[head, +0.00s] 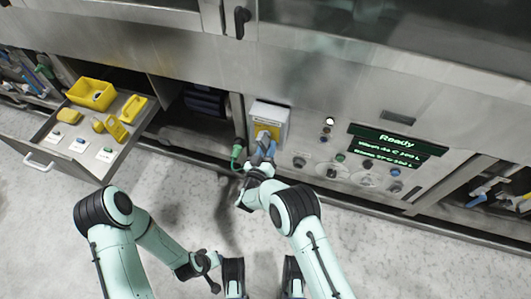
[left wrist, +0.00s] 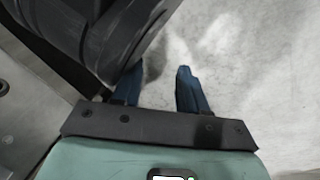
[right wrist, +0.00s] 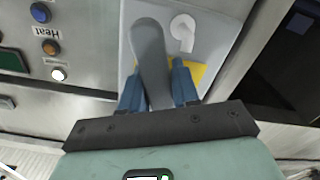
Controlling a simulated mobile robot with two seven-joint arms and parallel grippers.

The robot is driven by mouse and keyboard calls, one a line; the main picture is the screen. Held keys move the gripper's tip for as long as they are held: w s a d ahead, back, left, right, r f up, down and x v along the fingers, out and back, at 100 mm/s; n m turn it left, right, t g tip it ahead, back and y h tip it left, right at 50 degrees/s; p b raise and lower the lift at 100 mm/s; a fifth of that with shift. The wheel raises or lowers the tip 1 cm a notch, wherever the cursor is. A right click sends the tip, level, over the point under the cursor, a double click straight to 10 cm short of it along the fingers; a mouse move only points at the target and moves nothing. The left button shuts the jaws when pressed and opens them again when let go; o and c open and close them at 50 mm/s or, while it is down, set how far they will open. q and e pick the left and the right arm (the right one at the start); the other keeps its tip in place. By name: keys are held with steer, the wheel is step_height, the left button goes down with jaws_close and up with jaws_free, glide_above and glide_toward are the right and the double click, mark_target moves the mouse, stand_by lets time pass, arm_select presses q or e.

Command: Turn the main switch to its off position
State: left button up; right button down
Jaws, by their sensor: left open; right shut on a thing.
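The main switch is a light grey box (head: 270,113) with a yellow plate on the washer's front, left of the display. In the right wrist view its grey lever (right wrist: 149,45) runs nearly upright in the picture, slightly tilted, in front of the yellow plate (right wrist: 197,73). My right gripper (right wrist: 156,84) is shut on the lever, one blue finger on each side. In the head view this gripper (head: 265,151) partly covers the lever. My left gripper (left wrist: 158,85) is open and empty over the floor, away from the switch.
A green plug with a cable (head: 237,152) is just left of the switch. A control panel with a green display (head: 390,145) and several buttons is to the right. An open drawer (head: 60,153) with yellow items juts out at left. The floor in front is clear.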

mark_target(277, 135)
steer(key=n, duration=0.2)
steer(key=d+r+n+p, duration=0.1)
steer(key=n, duration=0.2)
steer(key=r+n+p, duration=0.1)
steer(key=n, duration=0.2)
steer(key=shift+s+d, duration=0.25)
steer(key=shift+d, duration=0.15)
arm_select(q)
steer(key=shift+s+d+r+p, duration=0.1)
steer(key=shift+d+r+p, duration=0.2)
steer(key=shift+r, duration=0.45)
steer(key=shift+d+r+p, duration=0.1)
steer(key=shift+d+r, duration=0.25)
steer(key=shift+r, duration=0.45)
steer(key=shift+s+d+r+p, duration=0.15)
steer(key=shift+d+r, duration=0.2)
steer(key=shift+r, duration=0.4)
arm_select(e)
steer(key=shift+d+r+n, duration=0.1)
steer(key=shift+r+n, duration=0.15)
steer(key=shift+n, duration=0.65)
steer(key=shift+d+r+n, duration=0.1)
steer(key=shift+r+n, duration=0.1)
steer(key=shift+n, duration=0.7)
steer(key=shift+d+r+n, duration=0.1)
steer(key=shift+r+n, duration=0.15)
steer(key=shift+n, duration=0.65)
arm_select(q)
steer(key=shift+w, duration=0.1)
